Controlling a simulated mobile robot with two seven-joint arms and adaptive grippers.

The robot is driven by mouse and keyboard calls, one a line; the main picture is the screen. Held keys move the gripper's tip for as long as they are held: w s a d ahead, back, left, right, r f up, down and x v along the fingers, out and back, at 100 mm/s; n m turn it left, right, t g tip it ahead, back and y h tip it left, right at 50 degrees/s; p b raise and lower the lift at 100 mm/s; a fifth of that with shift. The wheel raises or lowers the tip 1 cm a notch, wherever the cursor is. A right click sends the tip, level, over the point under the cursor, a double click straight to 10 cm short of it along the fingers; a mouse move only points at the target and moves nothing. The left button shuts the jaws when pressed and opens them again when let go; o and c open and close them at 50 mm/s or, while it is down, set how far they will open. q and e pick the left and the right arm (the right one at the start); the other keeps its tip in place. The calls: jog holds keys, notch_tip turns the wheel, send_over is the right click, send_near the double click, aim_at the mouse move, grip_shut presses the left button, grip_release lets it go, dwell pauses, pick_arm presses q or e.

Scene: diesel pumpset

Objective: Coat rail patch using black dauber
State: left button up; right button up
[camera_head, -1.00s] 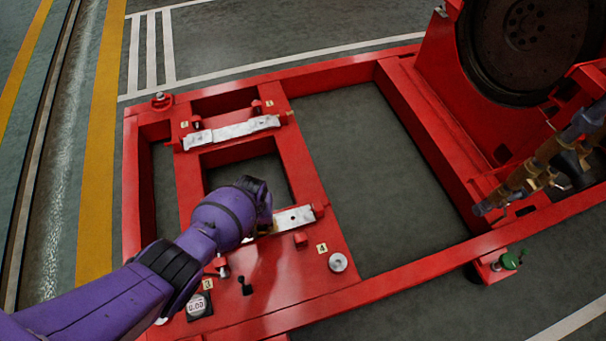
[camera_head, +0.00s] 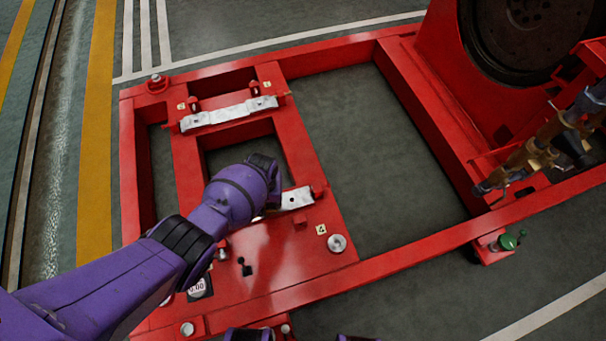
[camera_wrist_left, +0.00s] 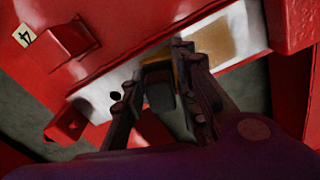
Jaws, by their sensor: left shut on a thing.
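My left gripper (camera_wrist_left: 160,68) is shut on a small dark block, the black dauber (camera_wrist_left: 160,88), of which only part shows between the fingers. It is over the pale metal rail (camera_wrist_left: 106,94) beside label 4; I cannot tell whether the dauber touches it. A tan patch (camera_wrist_left: 210,42) lies on this rail, just right of the fingertips. In the head view my purple wrist hides the fingers, the dauber and most of the rail; its right end (camera_head: 297,198) shows.
A second pale rail (camera_head: 230,114) lies farther back on the red frame (camera_head: 330,256). Small red blocks stand near both rails. A round gauge (camera_head: 199,287) is partly hidden by my arm. A large dark wheel (camera_head: 525,40) rises at the far right.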

pick_arm(q)
jog(key=shift+w+d+f, duration=0.1)
jog(key=shift+d, duration=0.15)
jog(key=shift+w+d+f+b, duration=0.2)
jog(key=shift+d+b, duration=0.2)
jog(key=shift+d, duration=0.25)
pick_arm(e)
jog(key=shift+w+a+f, duration=0.15)
jog(key=shift+w+f, duration=0.25)
jog(key=shift+s, duration=0.1)
